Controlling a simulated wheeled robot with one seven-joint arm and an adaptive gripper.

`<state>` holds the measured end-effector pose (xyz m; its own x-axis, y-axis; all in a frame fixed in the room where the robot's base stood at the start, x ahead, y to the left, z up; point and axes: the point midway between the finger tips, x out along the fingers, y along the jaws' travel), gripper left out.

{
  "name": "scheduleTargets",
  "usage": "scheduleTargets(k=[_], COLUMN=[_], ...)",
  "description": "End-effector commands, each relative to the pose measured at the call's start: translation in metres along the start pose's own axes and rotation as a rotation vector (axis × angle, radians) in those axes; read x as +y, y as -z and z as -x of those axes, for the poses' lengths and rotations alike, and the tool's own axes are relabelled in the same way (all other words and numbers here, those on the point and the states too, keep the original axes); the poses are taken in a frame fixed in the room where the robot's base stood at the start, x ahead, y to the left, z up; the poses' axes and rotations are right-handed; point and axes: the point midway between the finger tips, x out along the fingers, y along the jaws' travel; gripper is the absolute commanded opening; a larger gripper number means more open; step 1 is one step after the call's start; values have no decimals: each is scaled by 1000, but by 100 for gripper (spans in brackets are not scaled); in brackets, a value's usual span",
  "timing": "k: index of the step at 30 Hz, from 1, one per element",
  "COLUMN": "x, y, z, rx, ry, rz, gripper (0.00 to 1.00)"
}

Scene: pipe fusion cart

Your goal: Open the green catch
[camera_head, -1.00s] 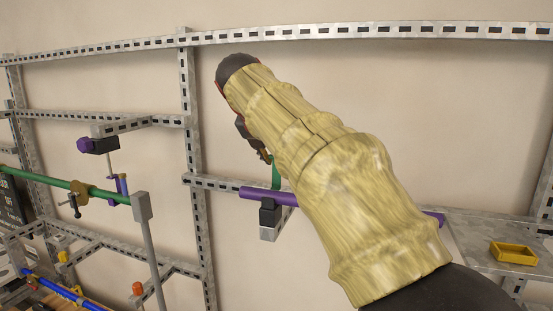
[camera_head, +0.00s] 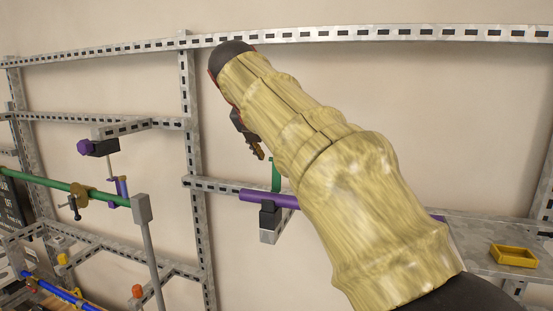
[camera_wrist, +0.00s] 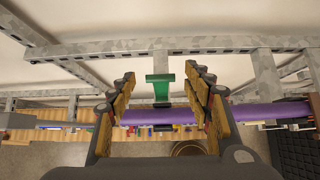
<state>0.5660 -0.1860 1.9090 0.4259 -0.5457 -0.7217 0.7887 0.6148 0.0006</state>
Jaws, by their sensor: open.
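The green catch (camera_head: 276,175) stands upright at the purple pipe (camera_head: 268,198) in the head view, partly hidden behind my arm. In the wrist view the catch (camera_wrist: 160,88) shows as a green plate with a wider bar at its top, in front of the purple pipe (camera_wrist: 255,112). My gripper (camera_wrist: 160,75) is open and empty, with one yellow-brown finger on each side of the catch in that picture. No touch shows. In the head view the fingertips of my gripper (camera_head: 260,153) are up and left of the catch, with a small gap between.
A metal slotted rail frame (camera_head: 190,110) stands against the wall. A black clamp block (camera_head: 269,215) is under the purple pipe. A green pipe (camera_head: 65,184) with clamps is at the left. A yellow tray (camera_head: 513,256) lies on the right shelf. The wall area above the pipe is open.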

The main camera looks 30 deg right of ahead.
Motion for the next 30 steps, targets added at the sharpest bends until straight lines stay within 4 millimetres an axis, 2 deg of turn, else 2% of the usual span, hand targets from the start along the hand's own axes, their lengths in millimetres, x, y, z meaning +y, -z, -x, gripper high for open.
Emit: scheduleTargets(k=[1, 6, 13, 19, 30], x=[2, 2, 2, 1, 1], y=[-1, -1, -1, -1, -1], z=[12, 47, 81, 91, 92], rx=[-3, -4, -2, -3, -2], ry=[-5, -5, -3, -1, -1], rz=[1, 0, 1, 0, 0], gripper=[50, 50, 50, 50, 50])
